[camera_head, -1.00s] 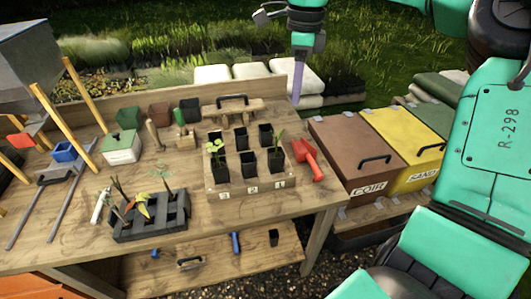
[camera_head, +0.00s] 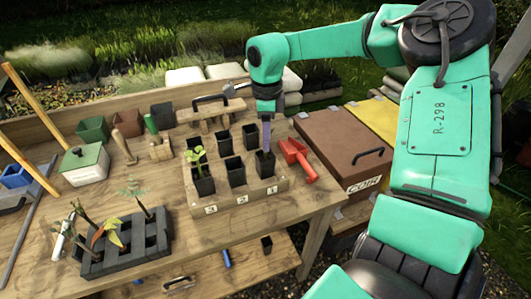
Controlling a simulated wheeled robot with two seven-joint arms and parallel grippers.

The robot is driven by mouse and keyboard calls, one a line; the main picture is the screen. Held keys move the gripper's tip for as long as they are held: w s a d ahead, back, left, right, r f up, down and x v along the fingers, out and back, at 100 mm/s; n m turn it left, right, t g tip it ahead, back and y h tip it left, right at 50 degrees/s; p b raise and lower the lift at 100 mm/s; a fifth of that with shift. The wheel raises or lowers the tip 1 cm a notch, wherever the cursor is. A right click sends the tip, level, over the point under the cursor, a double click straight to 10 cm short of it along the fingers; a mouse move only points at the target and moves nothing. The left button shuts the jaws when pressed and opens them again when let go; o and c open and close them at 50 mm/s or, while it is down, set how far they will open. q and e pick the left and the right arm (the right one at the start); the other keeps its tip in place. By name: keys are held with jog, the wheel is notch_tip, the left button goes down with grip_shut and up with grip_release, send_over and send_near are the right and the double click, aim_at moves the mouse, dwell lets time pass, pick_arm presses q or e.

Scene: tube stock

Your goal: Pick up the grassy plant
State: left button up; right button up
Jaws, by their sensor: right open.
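A wooden rack (camera_head: 237,199) with slots numbered 3, 2, 1 holds several black pots. The front pot by number 3 has a broad-leafed seedling (camera_head: 197,156). The front pot (camera_head: 265,166) by number 1 is under my right gripper (camera_head: 267,146), which points down, open, with its fingers seen edge-on. The plant in that pot is mostly hidden by the fingers. A black tray (camera_head: 135,258) at front left holds several seedlings, one with thin feathery leaves (camera_head: 132,190). I cannot tell for sure which plant is the grassy one. My left gripper is out of view.
Behind the rack is a wooden tool carrier (camera_head: 210,115) with a black handle. A green-lidded box (camera_head: 84,164) stands at left. A brown coir bin (camera_head: 345,148) stands right of the bench.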

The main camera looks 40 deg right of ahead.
notch_tip(320, 180, down, 3)
jog(key=shift+a+r+p, duration=0.1)
jog(key=shift+p, duration=0.4)
jog(key=shift+w+f, duration=0.15)
jog(key=shift+f, duration=0.3)
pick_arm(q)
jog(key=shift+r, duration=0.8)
pick_arm(e)
jog(key=shift+r, duration=0.1)
grip_shut()
notch_tip(320, 180, up, 11)
jog(key=b, duration=0.3)
jog(key=shift+r, duration=0.15)
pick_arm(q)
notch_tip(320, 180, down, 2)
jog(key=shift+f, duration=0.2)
pick_arm(e)
notch_tip(320, 180, up, 9)
send_over(265, 159)
jog(key=shift+w+d, duration=0.1)
jog(key=shift+d, duration=0.1)
